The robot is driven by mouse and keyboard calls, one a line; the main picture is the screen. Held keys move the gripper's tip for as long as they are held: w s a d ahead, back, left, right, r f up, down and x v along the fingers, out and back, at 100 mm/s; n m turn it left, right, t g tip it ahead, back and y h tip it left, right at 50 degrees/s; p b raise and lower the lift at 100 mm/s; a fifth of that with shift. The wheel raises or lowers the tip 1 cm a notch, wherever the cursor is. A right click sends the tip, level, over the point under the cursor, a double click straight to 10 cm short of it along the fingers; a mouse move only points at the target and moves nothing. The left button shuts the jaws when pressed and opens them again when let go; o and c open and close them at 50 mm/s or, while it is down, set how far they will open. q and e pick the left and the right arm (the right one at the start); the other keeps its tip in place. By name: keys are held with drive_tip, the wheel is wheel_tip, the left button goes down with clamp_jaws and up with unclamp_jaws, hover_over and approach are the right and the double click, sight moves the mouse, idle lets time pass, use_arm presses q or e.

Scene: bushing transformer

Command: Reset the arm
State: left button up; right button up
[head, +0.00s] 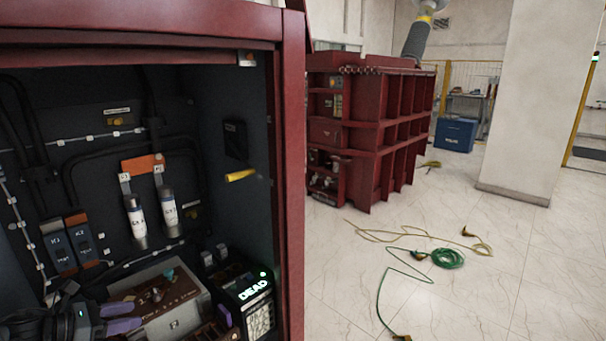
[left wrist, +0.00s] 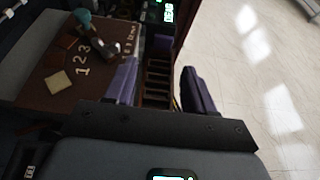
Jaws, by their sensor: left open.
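My left gripper (head: 131,317) shows at the lower left of the head view, with purple fingers, inside or just in front of the open red cabinet (head: 293,180). In the left wrist view the two purple fingers of the left gripper (left wrist: 160,80) stand apart with nothing seen between them. The gripper is beside a grey box (head: 178,320) with a brown top marked 1 2 3, which also shows in the left wrist view (left wrist: 55,92). My right gripper is in neither view.
A device with a lit DEAD display (head: 256,290) stands right of the box. Two white cylinders (head: 137,217) hang on the cabinet's back wall. A yellow handle (head: 241,175) sticks out from the side wall. Outside, a red transformer (head: 370,130) and a green cable (head: 447,258) are on the pale floor.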

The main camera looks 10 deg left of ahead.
use_arm(q)
drive_tip(key=w+d+f+n+p, duration=0.1)
drive_tip(key=d+f+n+p, duration=0.1)
drive_tip(key=d+f+n, duration=0.7)
drive_tip(key=s+d+f+n+y+p, duration=0.2)
drive_tip(key=s+d+n, duration=0.25)
drive_tip(key=d, duration=0.45)
drive_tip(key=s+d+f+n+y+p, duration=0.1)
drive_tip(key=s+d+f+n+y, duration=0.2)
drive_tip(key=d+n, duration=0.45)
drive_tip(key=s+d+r+n+g+y+p, duration=0.15)
drive_tip(key=s+n+g, duration=0.25)
drive_tip(key=s+n, duration=0.7)
drive_tip(key=s+d+r+n+g+y+p, duration=0.1)
drive_tip(key=s+d+r+n+g+p, duration=0.2)
drive_tip(key=s+n, duration=0.8)
wheel_tip(320, 180, up, 36)
drive_tip(key=s+m+p, duration=0.1)
drive_tip(key=m+p, duration=0.1)
drive_tip(key=p, duration=3.5)
drive_tip(key=shift+s+a+g+p, duration=0.25)
drive_tip(key=shift+g+p, duration=0.05)
drive_tip(key=shift+g, duration=0.1)
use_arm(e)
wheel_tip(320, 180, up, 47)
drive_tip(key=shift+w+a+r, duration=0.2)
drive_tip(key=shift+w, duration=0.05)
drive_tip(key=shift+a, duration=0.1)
